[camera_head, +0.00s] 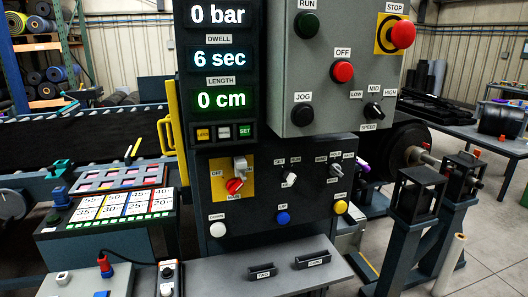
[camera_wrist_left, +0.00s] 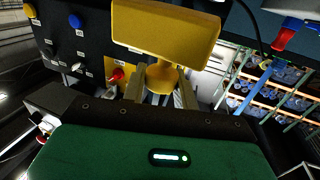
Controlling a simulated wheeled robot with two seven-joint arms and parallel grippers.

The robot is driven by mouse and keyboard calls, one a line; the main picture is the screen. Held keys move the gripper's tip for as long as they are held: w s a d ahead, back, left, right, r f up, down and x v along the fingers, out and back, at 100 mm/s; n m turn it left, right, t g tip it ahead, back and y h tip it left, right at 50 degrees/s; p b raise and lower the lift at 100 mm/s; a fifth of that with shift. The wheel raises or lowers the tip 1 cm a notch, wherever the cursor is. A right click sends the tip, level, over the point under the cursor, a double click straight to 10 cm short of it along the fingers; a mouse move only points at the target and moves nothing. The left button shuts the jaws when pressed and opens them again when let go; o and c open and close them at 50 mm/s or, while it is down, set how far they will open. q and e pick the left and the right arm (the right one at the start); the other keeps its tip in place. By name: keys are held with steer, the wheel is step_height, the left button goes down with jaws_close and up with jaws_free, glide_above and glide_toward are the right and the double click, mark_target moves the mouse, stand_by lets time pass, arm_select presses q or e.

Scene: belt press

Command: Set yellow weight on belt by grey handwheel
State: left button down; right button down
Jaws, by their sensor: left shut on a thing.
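The yellow weight (camera_wrist_left: 166,30) shows in the left wrist view, a broad block on a narrower neck. My left gripper (camera_wrist_left: 160,88) is shut on its neck, and the block extends beyond the fingertips. Neither gripper nor the weight shows in the head view. A black belt (camera_head: 80,136) runs behind the control panel at the left of the head view. A dark wheel with a grey hub (camera_head: 11,205) is cut off at the left edge; I cannot tell whether it is the grey handwheel. My right gripper is out of view.
The control cabinet (camera_head: 300,235) fills the middle, with a yellow rail (camera_head: 173,118) at its left. A shelf (camera_head: 255,284) juts out below. A label board (camera_head: 120,207) and a tray of pads (camera_head: 118,178) stand left. Roller supports (camera_head: 416,192) stand right.

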arm_select(q)
steer(key=s, duration=0.2)
steer(key=s+f, duration=0.1)
steer(key=s, duration=0.2)
steer(key=shift+s+a+f, duration=0.1)
steer(key=shift+s+a, duration=0.05)
steer(key=shift+s, duration=0.05)
steer(key=shift+a, duration=0.1)
